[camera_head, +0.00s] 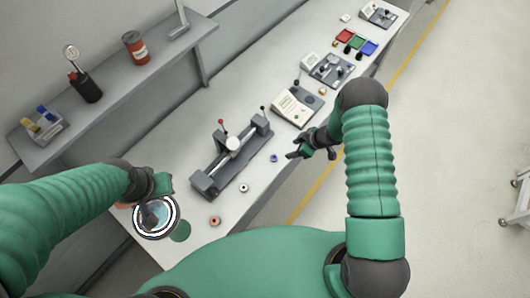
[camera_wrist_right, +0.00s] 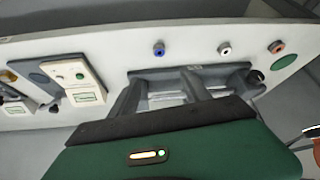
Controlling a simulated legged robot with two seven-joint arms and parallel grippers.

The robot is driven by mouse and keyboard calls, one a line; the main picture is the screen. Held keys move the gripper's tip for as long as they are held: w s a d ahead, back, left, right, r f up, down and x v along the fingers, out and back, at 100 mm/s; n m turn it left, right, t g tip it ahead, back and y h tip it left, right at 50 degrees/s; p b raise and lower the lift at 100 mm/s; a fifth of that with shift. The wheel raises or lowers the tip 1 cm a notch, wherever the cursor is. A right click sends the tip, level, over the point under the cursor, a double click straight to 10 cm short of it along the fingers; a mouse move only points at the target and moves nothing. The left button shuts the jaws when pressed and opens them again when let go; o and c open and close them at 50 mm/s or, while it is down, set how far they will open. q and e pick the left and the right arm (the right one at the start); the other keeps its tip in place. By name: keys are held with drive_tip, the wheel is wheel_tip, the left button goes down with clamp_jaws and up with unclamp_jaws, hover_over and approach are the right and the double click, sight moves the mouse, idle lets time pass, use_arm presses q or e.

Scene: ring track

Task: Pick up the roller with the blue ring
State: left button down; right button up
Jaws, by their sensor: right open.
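The roller with the blue ring (camera_head: 273,158) stands on the white bench near its front edge, beside the grey rail fixture (camera_head: 207,185). In the right wrist view the blue-ringed roller (camera_wrist_right: 158,49) is beyond my fingers. A white roller (camera_head: 243,187) and an orange-ringed roller (camera_head: 214,221) stand apart from it along the edge. My right gripper (camera_head: 299,153) is open and empty, close to the right of the blue-ringed roller; its fingers (camera_wrist_right: 163,88) are spread in the wrist view. My left gripper (camera_head: 160,187) is at the lower left by a round black-and-white rimmed disc; its jaws are unclear.
Control panels (camera_head: 295,106) and coloured trays (camera_head: 356,41) stand farther along the bench. A shelf (camera_head: 112,88) with an orange can (camera_head: 135,47) and a dark cup runs along the wall. A green disc (camera_head: 181,231) lies at the near end. The floor at right is mostly clear.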

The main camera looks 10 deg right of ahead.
drive_tip(key=b, duration=0.6)
approach(274, 157)
drive_tip(key=b+x, duration=0.1)
drive_tip(key=x, duration=0.1)
drive_tip(key=b+x, duration=0.1)
drive_tip(key=x, duration=0.1)
drive_tip(key=shift+w+d+r, duration=0.1)
drive_tip(key=shift+w+d, duration=0.05)
drive_tip(key=shift+w, duration=0.1)
drive_tip(key=shift+a+b, duration=0.25)
drive_tip(key=shift+b, duration=0.15)
drive_tip(key=f+b, duration=0.2)
drive_tip(key=a+f+b, duration=0.1)
drive_tip(key=f, duration=0.1)
drive_tip(key=shift+w+a+b, duration=0.15)
drive_tip(key=shift+a+b, duration=0.1)
drive_tip(key=shift+b, duration=0.1)
drive_tip(key=shift+w+f, duration=0.2)
drive_tip(key=shift+d+r, duration=0.1)
drive_tip(key=shift+d, duration=0.05)
drive_tip(key=shift+c, duration=1)
drive_tip(key=shift+w, duration=0.1)
clamp_jaws()
